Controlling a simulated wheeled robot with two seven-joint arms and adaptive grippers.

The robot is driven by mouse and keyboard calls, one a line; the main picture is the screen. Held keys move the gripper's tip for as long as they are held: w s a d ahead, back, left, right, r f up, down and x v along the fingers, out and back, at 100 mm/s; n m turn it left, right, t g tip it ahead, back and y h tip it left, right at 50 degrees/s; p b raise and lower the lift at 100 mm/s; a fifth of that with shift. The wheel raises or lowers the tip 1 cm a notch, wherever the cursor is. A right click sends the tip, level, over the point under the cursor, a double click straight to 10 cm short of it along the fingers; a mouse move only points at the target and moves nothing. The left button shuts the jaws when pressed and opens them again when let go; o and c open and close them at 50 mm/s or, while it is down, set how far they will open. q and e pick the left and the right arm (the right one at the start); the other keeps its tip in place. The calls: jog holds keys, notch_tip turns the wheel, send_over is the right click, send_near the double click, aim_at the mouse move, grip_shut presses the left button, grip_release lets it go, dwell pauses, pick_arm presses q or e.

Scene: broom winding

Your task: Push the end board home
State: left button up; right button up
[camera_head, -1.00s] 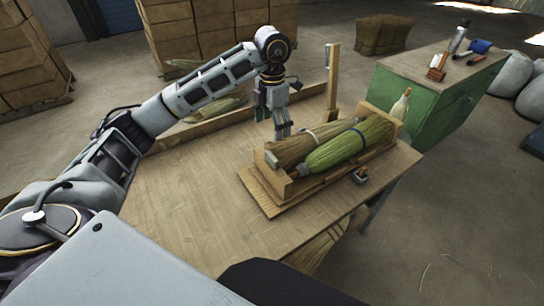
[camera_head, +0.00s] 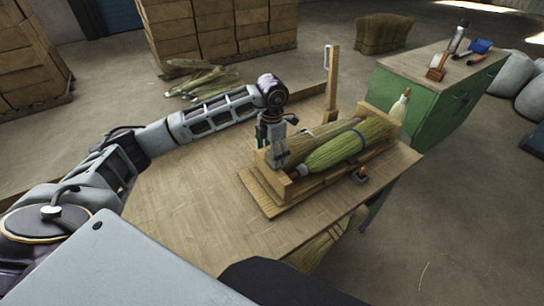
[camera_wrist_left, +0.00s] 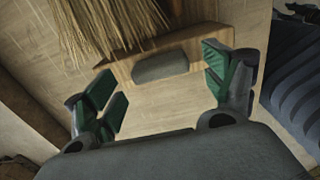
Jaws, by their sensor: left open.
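The end board (camera_head: 277,186) is the upright wooden piece closing the left end of a wooden cradle (camera_head: 262,194) on the workbench. In the left wrist view the board (camera_wrist_left: 190,50) carries a grey rounded pad (camera_wrist_left: 160,67), hidden by my gripper in the head view. Two brooms lie in the cradle: a green one (camera_head: 335,150) with a blue band and a tan one (camera_head: 305,145) partly behind it. My left gripper (camera_head: 278,164) points down at the board's end. In the wrist view its green-padded fingers (camera_wrist_left: 160,78) are spread, with nothing held between them. My right gripper is not in view.
A wooden post (camera_head: 331,85) stands at the bench's back edge. A small dark latch-like part (camera_head: 361,179) sits at the cradle's front. A green cabinet (camera_head: 440,100) with tools stands right of the bench (camera_head: 180,210). The bench is clear left of the cradle.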

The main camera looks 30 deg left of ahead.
pick_arm(q)
notch_tip(320, 180, down, 2)
jog(key=shift+f, duration=0.3)
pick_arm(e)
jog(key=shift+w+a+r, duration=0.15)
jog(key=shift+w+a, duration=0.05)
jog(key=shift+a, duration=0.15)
pick_arm(q)
jog(key=shift+c, duration=0.3)
jog(key=c, duration=1.4)
jog(key=shift+w+d, duration=0.1)
jog(key=shift+w, duration=0.05)
jog(key=shift+w+d+r+b, duration=0.1)
jog(key=shift+w+d+b, duration=0.2)
jog(key=shift+w, duration=0.25)
jog(key=shift+w+d+b, duration=0.2)
jog(key=shift+w+d, duration=0.15)
jog(key=shift+w, duration=0.2)
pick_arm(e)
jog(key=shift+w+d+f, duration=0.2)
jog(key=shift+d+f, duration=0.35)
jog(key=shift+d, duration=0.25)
